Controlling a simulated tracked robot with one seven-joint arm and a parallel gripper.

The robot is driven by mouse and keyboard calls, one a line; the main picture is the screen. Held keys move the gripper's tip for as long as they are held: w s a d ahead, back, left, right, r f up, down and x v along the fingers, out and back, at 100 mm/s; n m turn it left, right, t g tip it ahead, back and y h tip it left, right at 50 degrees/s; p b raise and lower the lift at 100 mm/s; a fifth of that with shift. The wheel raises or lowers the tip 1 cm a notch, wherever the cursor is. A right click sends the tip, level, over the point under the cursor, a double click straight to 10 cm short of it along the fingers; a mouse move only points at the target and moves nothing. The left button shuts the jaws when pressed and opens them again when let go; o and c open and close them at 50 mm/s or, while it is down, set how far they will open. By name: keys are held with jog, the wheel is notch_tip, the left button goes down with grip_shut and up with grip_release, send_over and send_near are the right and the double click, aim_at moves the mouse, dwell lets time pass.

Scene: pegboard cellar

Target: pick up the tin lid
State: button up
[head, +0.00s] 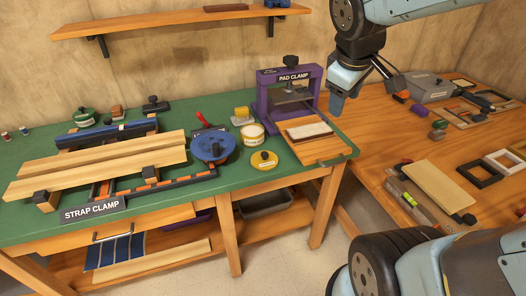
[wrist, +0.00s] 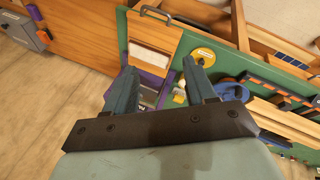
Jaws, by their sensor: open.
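The tin lid (head: 264,160), a flat yellow disc with a small dark knob and a pale label, lies on the green bench top near its front edge. An open tin (head: 252,134) with a pale rim stands just behind it, apart from it. In the wrist view the lid (wrist: 203,57) lies just right of my right finger. My gripper (head: 364,94) is open and empty, held high above the right end of the green bench, right of the lid. Its fingers (wrist: 160,66) also show in the wrist view, with nothing between them.
A blue round container (head: 211,147) stands close left of the lid. A purple pad clamp (head: 264,100) rises behind, and a wooden board with a pale block (head: 310,131) lies to the right. The strap clamp (head: 92,211) with long boards fills the left. A wall shelf (head: 180,20) hangs above.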

jog(key=w+a+f+n+h, duration=0.1)
jog(key=w+a+f+n, duration=0.65)
jog(key=n, duration=1.45)
send_near(264, 153)
jog(key=f, duration=0.1)
jog(key=d+f, duration=0.1)
jog(key=f, duration=0.1)
jog(key=shift+w+d+f+g+y, duration=0.1)
jog(key=shift+w+d+g+y, duration=0.1)
jog(key=shift+w+g+y, duration=0.15)
jog(key=shift+w+x, duration=0.2)
jog(key=shift+x, duration=1.15)
jog(key=shift+w+x, duration=0.2)
jog(key=shift+x, duration=1.15)
grip_shut()
